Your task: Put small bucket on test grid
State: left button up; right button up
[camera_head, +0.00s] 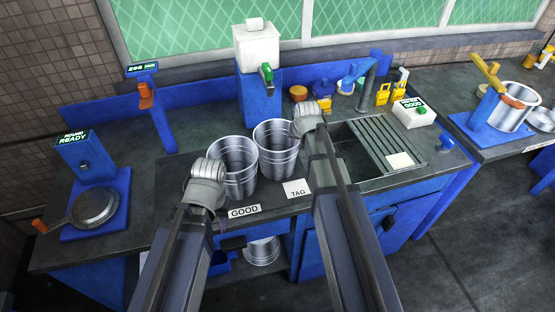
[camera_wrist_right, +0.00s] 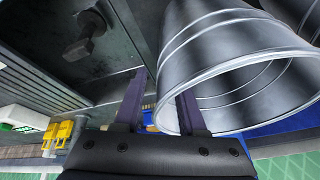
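Two ribbed metal buckets stand upright side by side on the dark counter: a left one (camera_head: 238,160) and a right one (camera_head: 274,140). They look close in size. A slatted metal grid (camera_head: 388,140) lies at the sink to their right and holds a white card. My right gripper (camera_head: 309,108) is at the right bucket's right rim. In the right wrist view its fingers (camera_wrist_right: 158,100) are apart, with the bucket's rim (camera_wrist_right: 240,75) between or just beside them; contact is unclear. My left gripper (camera_head: 208,168) is at the left bucket's left side, its fingers hidden.
GOOD (camera_head: 244,211) and TAG (camera_head: 297,188) labels lie at the counter's front. A white dispenser on a blue stand (camera_head: 259,95) rises behind the buckets. The sink tap (camera_head: 367,85) stands behind the grid. Another bucket (camera_head: 262,251) is below the counter; one (camera_head: 511,113) stands far right.

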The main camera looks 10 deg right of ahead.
jog(key=shift+c, duration=0.2)
grip_shut()
dwell(1.1)
